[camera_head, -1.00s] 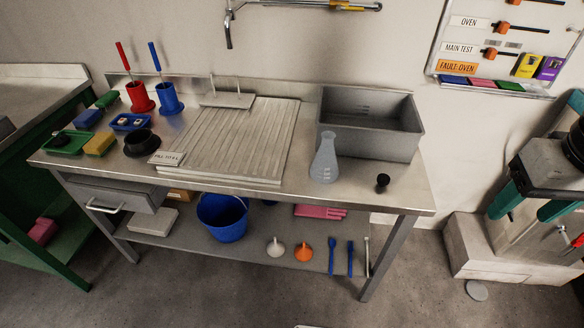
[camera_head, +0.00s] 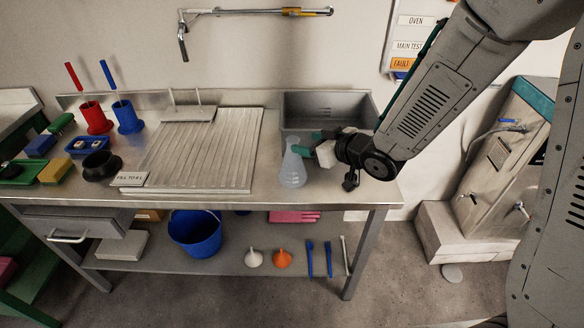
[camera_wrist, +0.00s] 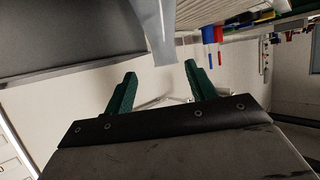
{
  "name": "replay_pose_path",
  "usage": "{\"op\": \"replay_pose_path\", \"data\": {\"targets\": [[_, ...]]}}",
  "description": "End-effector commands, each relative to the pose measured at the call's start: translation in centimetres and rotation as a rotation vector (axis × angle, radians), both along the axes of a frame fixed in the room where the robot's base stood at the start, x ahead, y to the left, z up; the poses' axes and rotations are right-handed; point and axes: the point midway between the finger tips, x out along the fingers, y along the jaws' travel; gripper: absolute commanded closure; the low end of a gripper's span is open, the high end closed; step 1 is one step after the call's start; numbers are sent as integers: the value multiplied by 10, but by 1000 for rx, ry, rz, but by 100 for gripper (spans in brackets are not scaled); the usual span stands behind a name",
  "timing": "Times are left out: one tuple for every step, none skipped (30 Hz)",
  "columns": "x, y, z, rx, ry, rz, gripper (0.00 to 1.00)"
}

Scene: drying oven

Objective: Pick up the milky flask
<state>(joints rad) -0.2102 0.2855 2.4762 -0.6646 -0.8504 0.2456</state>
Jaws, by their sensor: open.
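The milky flask (camera_head: 292,170) is a pale, translucent cone with a narrow neck. It stands upright on the metal bench in front of the grey basin. My gripper (camera_head: 303,143) is just right of the flask's neck in the head view, its green fingertips close to the neck. I cannot tell whether they touch it. In the wrist view the two green fingers (camera_wrist: 158,80) are spread apart with nothing held between them.
The grey basin (camera_head: 330,105) stands right behind the flask. A ribbed drying board (camera_head: 205,150) lies to its left. A small black object (camera_head: 350,180) shows beneath my wrist. Red (camera_head: 96,118) and blue (camera_head: 128,117) holders stand at the far left.

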Motion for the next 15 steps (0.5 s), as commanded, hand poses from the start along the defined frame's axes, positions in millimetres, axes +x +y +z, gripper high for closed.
{"op": "replay_pose_path", "data": {"targets": [[1, 5, -3, 8, -2, 9, 44], [3, 7, -4, 10, -3, 12, 44], [6, 11, -5, 13, -3, 14, 44], [8, 13, -7, 13, -4, 14, 44], [10, 15, -8, 13, -4, 14, 44], [13, 18, -10, 13, -4, 13, 44], [15, 20, -11, 12, -3, 13, 44], [17, 22, -12, 12, -3, 13, 44], [20, 26, -14, 13, -3, 13, 44], [22, 29, -16, 13, -3, 12, 44], [24, 32, -18, 13, -3, 13, 44], [28, 37, -21, 12, -3, 13, 44], [31, 40, -23, 12, -4, 13, 44], [33, 43, -25, 12, -4, 13, 44], [38, 47, -27, 12, -5, 13, 44]]}}
